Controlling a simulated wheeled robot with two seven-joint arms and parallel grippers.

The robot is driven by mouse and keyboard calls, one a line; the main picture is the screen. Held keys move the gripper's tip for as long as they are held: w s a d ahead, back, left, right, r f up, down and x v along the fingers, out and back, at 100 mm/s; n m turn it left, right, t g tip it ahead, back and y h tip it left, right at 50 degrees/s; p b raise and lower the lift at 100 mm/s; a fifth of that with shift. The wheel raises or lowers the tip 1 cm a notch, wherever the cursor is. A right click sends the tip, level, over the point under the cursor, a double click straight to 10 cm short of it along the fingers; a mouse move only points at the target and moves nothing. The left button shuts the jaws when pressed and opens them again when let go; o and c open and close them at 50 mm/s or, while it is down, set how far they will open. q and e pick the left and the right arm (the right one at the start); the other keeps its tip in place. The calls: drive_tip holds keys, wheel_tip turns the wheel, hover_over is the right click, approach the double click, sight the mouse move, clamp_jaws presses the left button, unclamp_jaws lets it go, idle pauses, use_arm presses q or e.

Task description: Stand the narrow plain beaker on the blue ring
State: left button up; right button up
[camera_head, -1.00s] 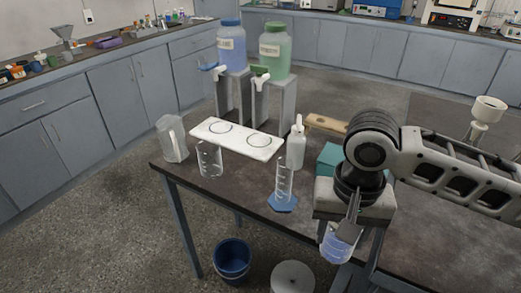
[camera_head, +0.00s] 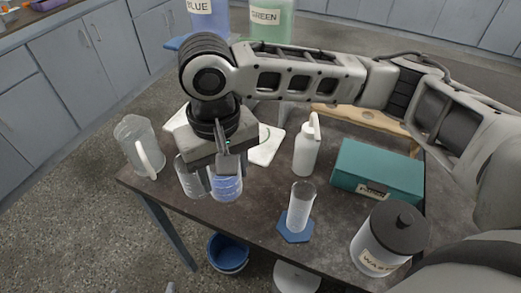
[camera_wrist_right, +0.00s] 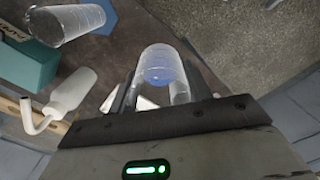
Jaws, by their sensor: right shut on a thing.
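My right gripper (camera_head: 226,168) is shut on a clear beaker (camera_head: 227,188) with a bluish lower part and white marks, held upright near the table's front left. The held beaker (camera_wrist_right: 160,66) also shows between the fingers in the right wrist view. Another clear beaker (camera_head: 188,181) appears just left of it in the head view, partly hidden by my gripper. The white board (camera_head: 268,150) lies behind my gripper, which covers most of it. Part of one dark ring shows at its right; the other ring is hidden, and no ring's colour can be told. My left gripper is not in view.
A clear cylinder (camera_head: 301,203) with a blue foot (camera_head: 295,234) stands to the right. A white wash bottle (camera_head: 307,150), teal box (camera_head: 377,172) and lidded waste jar (camera_head: 390,240) stand further right. A clear jug (camera_head: 137,145) is at the left edge. Blue (camera_head: 208,22) and green (camera_head: 270,20) bottles stand behind.

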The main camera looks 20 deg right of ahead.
drive_tip(key=s+d+r+n, duration=0.1)
drive_tip(key=s+d+n, duration=0.25)
drive_tip(key=s, duration=0.25)
drive_tip(key=shift+m, duration=0.35)
drive_tip(key=w+d+f, duration=0.1)
drive_tip(key=w+f, duration=0.2)
drive_tip(key=w, duration=0.1)
drive_tip(key=w+d+f+b, duration=0.1)
drive_tip(key=w+f, duration=0.1)
drive_tip(key=w, duration=0.2)
drive_tip(key=w+d+f+b, duration=0.1)
drive_tip(key=w+f, duration=0.2)
drive_tip(key=w, duration=0.1)
drive_tip(key=shift+w+d+f, duration=0.3)
drive_tip(key=shift+d+f, duration=0.05)
drive_tip(key=shift+w+f, duration=0.15)
drive_tip(key=shift+f, duration=0.05)
drive_tip(key=shift+w+d+f, duration=0.1)
drive_tip(key=shift+w+f, duration=0.1)
drive_tip(key=shift+f, duration=1.55)
drive_tip(key=o, duration=1)
drive_tip(key=shift+f, duration=0.15)
